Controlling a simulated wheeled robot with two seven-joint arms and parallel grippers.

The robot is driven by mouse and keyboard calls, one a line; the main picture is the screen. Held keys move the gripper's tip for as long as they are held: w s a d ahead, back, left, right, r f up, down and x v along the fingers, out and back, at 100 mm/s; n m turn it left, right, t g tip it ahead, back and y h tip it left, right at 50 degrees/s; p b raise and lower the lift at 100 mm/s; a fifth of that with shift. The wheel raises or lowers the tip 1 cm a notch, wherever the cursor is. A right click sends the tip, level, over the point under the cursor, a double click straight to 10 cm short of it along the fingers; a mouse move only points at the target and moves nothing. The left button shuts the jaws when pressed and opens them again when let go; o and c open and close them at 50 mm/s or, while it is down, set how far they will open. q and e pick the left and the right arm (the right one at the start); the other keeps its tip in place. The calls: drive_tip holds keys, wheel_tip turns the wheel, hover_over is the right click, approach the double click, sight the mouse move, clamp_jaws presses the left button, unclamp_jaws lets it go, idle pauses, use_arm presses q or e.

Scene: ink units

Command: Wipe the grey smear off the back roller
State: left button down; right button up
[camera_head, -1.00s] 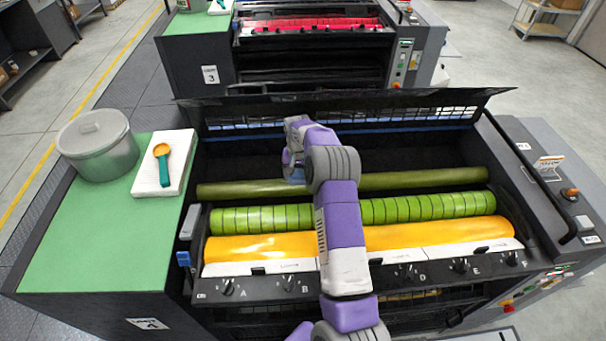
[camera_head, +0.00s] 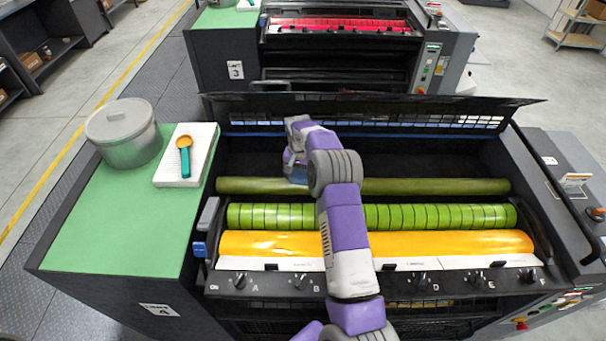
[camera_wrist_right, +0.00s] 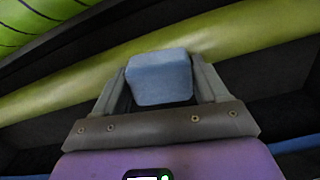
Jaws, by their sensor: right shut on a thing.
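The back roller (camera_head: 440,187) is a long olive cylinder behind the green banded roller and the yellow roller. It crosses the right wrist view (camera_wrist_right: 245,43) on a slant. I cannot make out a grey smear on its visible parts; my arm and the pad hide some of it. My right gripper (camera_head: 296,170) is over the left part of this roller, shut on a blue pad (camera_wrist_right: 160,78). The pad sits between both fingers and overlaps the roller in the right wrist view. I cannot tell whether it touches. My left gripper is not in view.
A raised dark guard (camera_head: 400,113) stands behind the rollers. Front knobs (camera_head: 420,283) and side walls frame the trough. A green side top (camera_head: 110,215) holds a lidded grey pot (camera_head: 125,140) and a white pad (camera_head: 203,155) with an orange-and-teal scoop (camera_head: 184,158).

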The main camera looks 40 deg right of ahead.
drive_tip(key=shift+r+p, duration=1.9)
drive_tip(key=shift+r, duration=1.1)
drive_tip(key=shift+r+p, duration=1.15)
drive_tip(key=shift+r, duration=0.4)
drive_tip(key=shift+f, duration=0.1)
drive_tip(key=shift+s+a+f+b, duration=0.1)
drive_tip(key=shift+f+b, duration=2.15)
drive_tip(key=shift+f, duration=1.2)
drive_tip(key=shift+f+b, duration=0.6)
drive_tip(key=shift+f, duration=0.4)
